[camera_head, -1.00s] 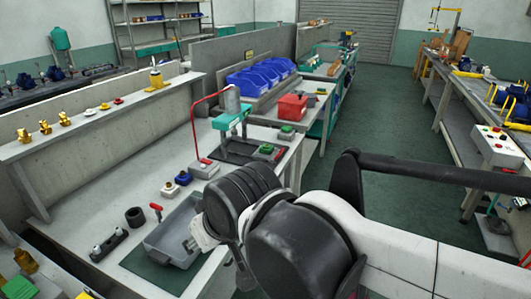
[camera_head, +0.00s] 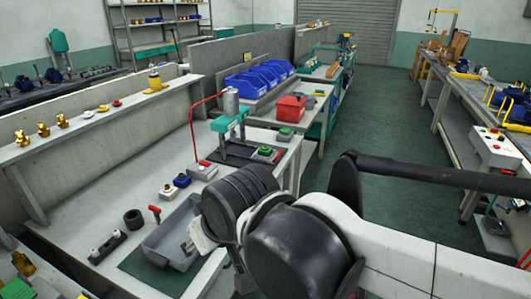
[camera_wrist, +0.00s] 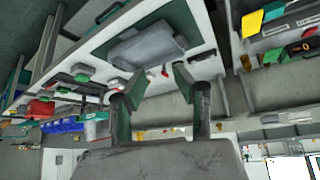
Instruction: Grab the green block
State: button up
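Several green pieces show and I cannot tell which is the green block. A green-topped grey box (camera_head: 265,151) sits on the near bench beside the teal press. A similar green-topped box (camera_head: 285,133) sits on the bench behind it. A green piece (camera_head: 17,289) is cut off at the bottom left. The wrist view shows a bright green piece (camera_wrist: 273,11) at the upper right, by a yellow one. My gripper (camera_wrist: 158,77) is open and empty, its two fingers apart, facing the bench with the grey tray. In the head view my arm hides its fingers.
The grey tray (camera_head: 151,246) lies on a green mat at the bench's near end. Beside it are a black ring (camera_head: 134,218) and a red-handled part (camera_head: 154,211). The teal press (camera_head: 222,124) stands farther along. The floor aisle (camera_head: 385,110) at the right is clear.

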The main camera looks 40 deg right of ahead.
jog(key=o, duration=0.9)
